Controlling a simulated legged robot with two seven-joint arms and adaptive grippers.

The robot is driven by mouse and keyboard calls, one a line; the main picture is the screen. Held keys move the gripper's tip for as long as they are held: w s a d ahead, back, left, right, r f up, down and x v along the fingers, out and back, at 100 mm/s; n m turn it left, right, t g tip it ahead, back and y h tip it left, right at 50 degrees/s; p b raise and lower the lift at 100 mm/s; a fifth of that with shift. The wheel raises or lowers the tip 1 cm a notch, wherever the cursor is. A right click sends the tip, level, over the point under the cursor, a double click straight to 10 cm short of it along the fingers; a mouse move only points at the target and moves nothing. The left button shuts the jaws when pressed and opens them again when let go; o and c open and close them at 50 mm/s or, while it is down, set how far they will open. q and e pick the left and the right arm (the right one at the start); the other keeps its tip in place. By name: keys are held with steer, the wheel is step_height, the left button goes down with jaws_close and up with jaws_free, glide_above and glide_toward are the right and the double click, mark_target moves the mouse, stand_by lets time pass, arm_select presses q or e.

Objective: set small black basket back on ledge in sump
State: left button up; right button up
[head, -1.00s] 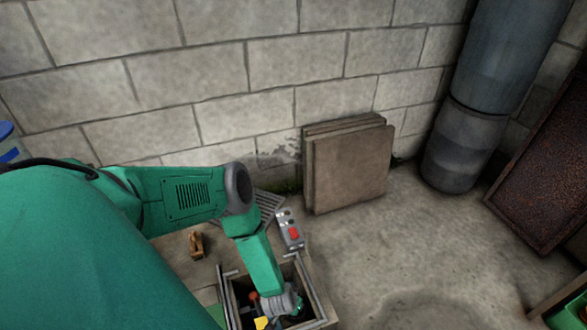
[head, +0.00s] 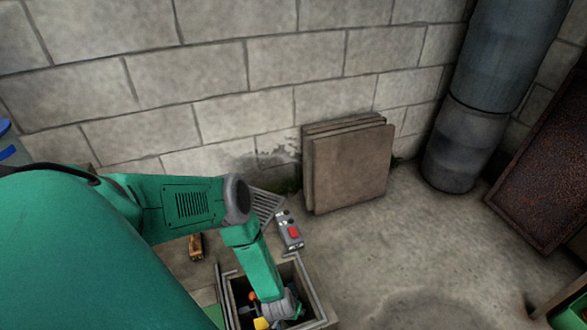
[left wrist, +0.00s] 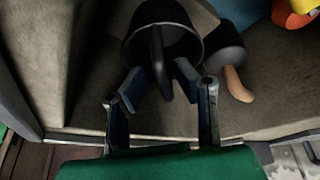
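The small black basket (left wrist: 172,38) shows at the top middle of the left wrist view, with its dark upright handle (left wrist: 158,62) facing my gripper. My left gripper (left wrist: 160,73) is open, with one finger on each side of the handle; a gap shows between the fingers, and I cannot tell whether either touches it. In the head view my left arm reaches down into the square sump (head: 318,303), and my left gripper is mostly hidden there. The basket cannot be made out in the head view. I cannot tell which surface is the ledge. My right gripper is out of view.
A black piece with a tan handle (left wrist: 236,86) lies right of the basket. An orange item (left wrist: 296,14) is beyond it. By the sump are a grey control box (head: 290,234), a grate (head: 267,205) and a wooden object (head: 196,247). Slabs (head: 350,170) lean on the wall.

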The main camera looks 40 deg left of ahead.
arm_select(q)
steer(key=s+d+r+m+g+h+p, duration=0.1)
steer(key=s+d+r+m+p, duration=0.25)
steer(key=r, duration=0.75)
steer(key=s+d+r+n+h+p, duration=0.15)
steer(key=s+d+r, duration=0.4)
steer(key=r, duration=0.65)
steer(key=s+a+r+m+g, duration=0.1)
steer(key=s+a+r, duration=0.2)
steer(key=r, duration=0.3)
steer(key=s+a+r+m+g+y, duration=0.1)
steer(key=s+a+r, duration=0.2)
steer(key=r, duration=0.3)
steer(key=shift+s+a+r+g+p, duration=0.3)
steer(key=shift+s+a+r+p, duration=0.05)
steer(key=shift+s+r, duration=0.05)
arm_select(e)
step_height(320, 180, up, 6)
arm_select(q)
steer(key=shift+y, duration=0.25)
arm_select(e)
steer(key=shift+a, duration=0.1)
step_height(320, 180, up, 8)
steer(key=p, duration=0.7)
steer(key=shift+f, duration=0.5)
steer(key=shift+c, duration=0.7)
arm_select(q)
step_height(320, 180, up, 7)
